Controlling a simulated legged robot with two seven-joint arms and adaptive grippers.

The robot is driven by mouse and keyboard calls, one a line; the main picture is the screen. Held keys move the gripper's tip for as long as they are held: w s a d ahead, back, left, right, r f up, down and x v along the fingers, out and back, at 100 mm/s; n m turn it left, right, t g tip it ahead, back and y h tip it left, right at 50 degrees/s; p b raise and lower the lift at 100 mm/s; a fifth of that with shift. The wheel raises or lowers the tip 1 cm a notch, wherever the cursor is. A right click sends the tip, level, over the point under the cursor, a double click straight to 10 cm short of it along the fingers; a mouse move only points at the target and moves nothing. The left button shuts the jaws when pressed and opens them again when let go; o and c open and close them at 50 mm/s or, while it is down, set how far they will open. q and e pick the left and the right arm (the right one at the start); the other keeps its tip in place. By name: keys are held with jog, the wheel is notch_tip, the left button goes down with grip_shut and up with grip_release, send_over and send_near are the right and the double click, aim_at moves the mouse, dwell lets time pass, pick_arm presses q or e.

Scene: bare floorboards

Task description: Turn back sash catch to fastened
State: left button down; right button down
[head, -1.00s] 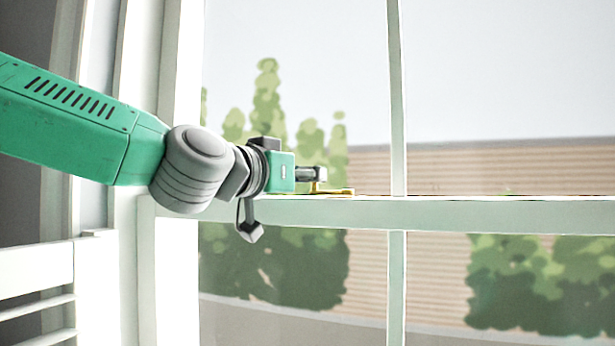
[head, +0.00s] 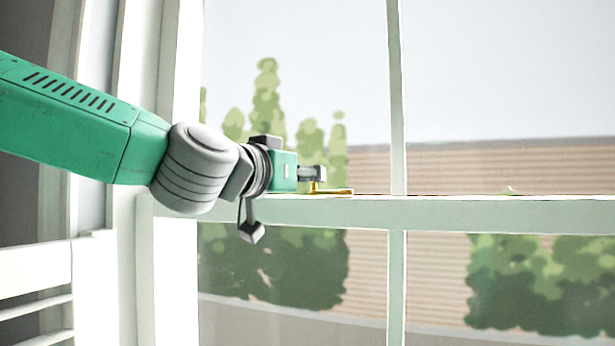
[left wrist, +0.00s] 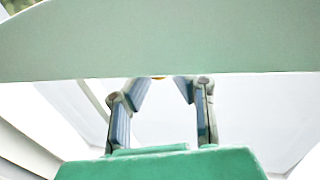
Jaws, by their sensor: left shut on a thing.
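The brass sash catch (head: 335,191) sits on top of the window's meeting rail, left of the vertical bar. Its yellow base lies flat along the rail, and a short upright part rises at its left end. My left gripper (head: 318,173) comes in from the left just above the rail and is shut on the catch. Its fingers cover part of the catch, so the lever's exact angle is hard to tell. In the left wrist view the two fingers (left wrist: 160,89) reach under the pale rail edge, with only a speck of brass between them. My right gripper is out of view.
The pale green meeting rail (head: 460,213) crosses the window. A vertical glazing bar (head: 396,100) stands right of the catch. A small pale bump (head: 508,190) shows on the rail farther right. White frame and louvred shutter (head: 35,270) stand at the left.

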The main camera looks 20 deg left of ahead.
pick_arm(q)
jog(key=shift+f, duration=0.35)
jog(key=c, duration=1.4)
grip_release()
jog(key=shift+c, duration=0.2)
jog(key=shift+w+r, duration=0.1)
jog(key=shift+d, duration=0.1)
jog(key=shift+s+r, duration=0.15)
jog(key=shift+s, duration=0.3)
jog(key=v, duration=0.6)
jog(key=shift+s+a, duration=0.2)
jog(key=shift+a, duration=0.2)
jog(key=shift+d, duration=0.15)
